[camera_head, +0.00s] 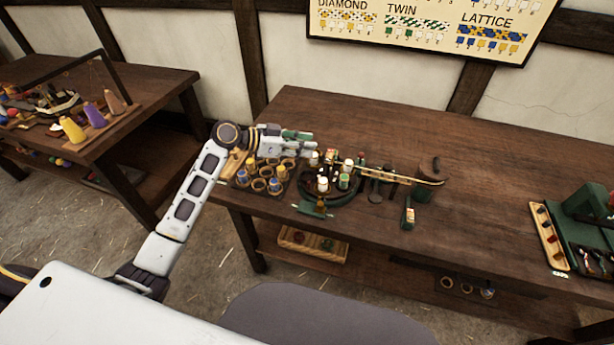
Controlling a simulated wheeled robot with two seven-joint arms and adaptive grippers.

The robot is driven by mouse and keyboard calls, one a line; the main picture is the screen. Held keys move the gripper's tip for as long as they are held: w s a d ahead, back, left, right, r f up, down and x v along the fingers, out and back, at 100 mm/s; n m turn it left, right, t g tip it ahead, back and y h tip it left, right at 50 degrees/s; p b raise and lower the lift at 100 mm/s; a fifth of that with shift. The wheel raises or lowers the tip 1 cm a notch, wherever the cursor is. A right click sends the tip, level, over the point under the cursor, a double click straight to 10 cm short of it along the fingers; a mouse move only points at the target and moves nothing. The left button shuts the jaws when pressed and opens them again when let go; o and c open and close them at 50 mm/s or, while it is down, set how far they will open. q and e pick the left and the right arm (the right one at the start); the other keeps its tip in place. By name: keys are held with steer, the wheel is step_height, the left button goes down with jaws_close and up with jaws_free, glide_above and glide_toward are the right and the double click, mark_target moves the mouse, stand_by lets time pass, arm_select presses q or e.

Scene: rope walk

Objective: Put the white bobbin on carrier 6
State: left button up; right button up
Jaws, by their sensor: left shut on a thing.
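My left gripper (312,147) reaches in from the left over the table, above the gap between a bobbin tray and a round braiding stand. It is shut on a small white bobbin (314,158), which shows just below the fingertips. The dark round stand (347,199) has several carriers in a ring. White and green bobbins stand on some of them, among them a white one (323,184) and a green one (344,181) at the front. Carrier numbers are too small to read, so I cannot tell which is carrier 6. My right gripper is not in view.
The tray (243,182) left of the stand has round cups, some with yellow or blue bobbins. A curved wooden arm (405,178) extends right from the stand.

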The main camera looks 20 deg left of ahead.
arm_select(q)
step_height(320, 180, down, 6)
steer(key=shift+f, duration=0.1)
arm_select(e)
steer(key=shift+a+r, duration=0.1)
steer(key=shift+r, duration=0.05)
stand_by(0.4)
arm_select(q)
steer(key=shift+f+p, duration=0.3)
steer(key=shift+f, duration=1.55)
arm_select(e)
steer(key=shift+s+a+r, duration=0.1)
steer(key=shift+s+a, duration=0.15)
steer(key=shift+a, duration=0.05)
arm_select(q)
steer(key=shift+f, duration=0.15)
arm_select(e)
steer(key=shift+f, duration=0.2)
